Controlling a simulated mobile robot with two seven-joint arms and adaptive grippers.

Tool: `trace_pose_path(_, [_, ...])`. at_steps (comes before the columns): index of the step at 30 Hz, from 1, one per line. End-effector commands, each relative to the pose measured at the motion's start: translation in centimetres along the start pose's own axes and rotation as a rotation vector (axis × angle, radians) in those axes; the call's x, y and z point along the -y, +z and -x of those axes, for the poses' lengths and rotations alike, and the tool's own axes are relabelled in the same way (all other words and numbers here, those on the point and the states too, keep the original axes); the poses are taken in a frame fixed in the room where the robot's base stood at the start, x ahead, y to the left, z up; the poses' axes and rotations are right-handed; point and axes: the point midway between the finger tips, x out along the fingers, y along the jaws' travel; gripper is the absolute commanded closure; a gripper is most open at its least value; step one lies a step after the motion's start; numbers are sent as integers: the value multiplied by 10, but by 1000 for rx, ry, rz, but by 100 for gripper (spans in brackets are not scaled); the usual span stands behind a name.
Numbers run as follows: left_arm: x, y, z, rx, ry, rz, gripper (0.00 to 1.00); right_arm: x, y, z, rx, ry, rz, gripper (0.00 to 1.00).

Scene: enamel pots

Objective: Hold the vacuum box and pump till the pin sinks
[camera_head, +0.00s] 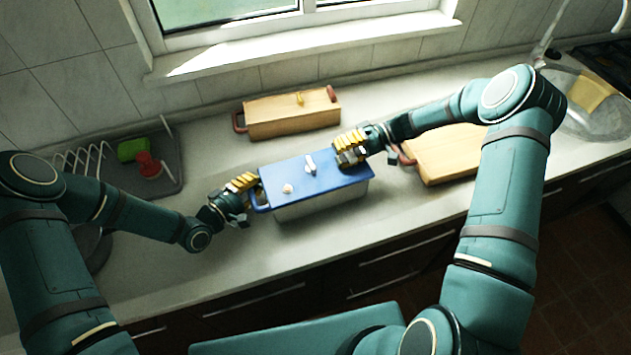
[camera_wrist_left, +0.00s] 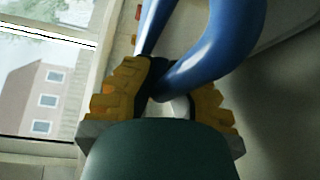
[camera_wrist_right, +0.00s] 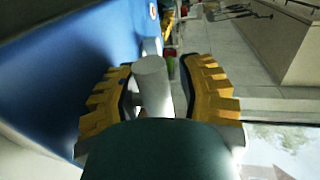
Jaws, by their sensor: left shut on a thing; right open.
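The vacuum box (camera_head: 318,203) stands on the counter, with a pale body and a blue lid (camera_head: 328,178). A white upright fitting (camera_head: 310,165) sits near the lid's middle, and a small pale round knob (camera_head: 288,189) is nearer its left end. I cannot tell whether the pin is raised. My left gripper (camera_head: 242,184) is shut on the blue handle (camera_wrist_left: 197,70) at the box's left end. My right gripper (camera_head: 350,148) is open above the lid's far right corner. In the right wrist view, a pale cylinder (camera_wrist_right: 152,85) shows between its fingers; I cannot tell what it is.
A dish rack (camera_head: 85,160) with a green item (camera_head: 133,149) and a red item (camera_head: 149,164) is at the left. The sink (camera_head: 595,110) is far right. The front counter is clear.

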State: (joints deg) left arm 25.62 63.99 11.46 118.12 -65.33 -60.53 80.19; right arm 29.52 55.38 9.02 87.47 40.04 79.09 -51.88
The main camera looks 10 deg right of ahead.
Motion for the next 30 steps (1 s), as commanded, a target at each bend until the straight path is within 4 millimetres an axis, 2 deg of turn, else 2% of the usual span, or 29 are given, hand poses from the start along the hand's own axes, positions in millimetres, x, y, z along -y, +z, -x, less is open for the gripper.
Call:
trace_pose_path(1, [8, -1, 3, -5, -16, 7, 100, -9, 3, 1, -2, 13, -11, 33])
trace_pose_path(5, [8, -1, 3, -5, -16, 7, 100, -10, 3, 2, -3, 13, -12, 33])
trace_pose_path(11, [7, -2, 3, -6, -16, 7, 100, -10, 2, 16, -6, 15, -10, 33])
trace_pose_path(24, [7, -3, 3, -8, -16, 6, 100, -9, 2, 49, -9, 17, -9, 17])
trace_pose_path(30, [7, -3, 3, -9, -16, 6, 100, -8, 2, 63, -9, 16, -9, 15])
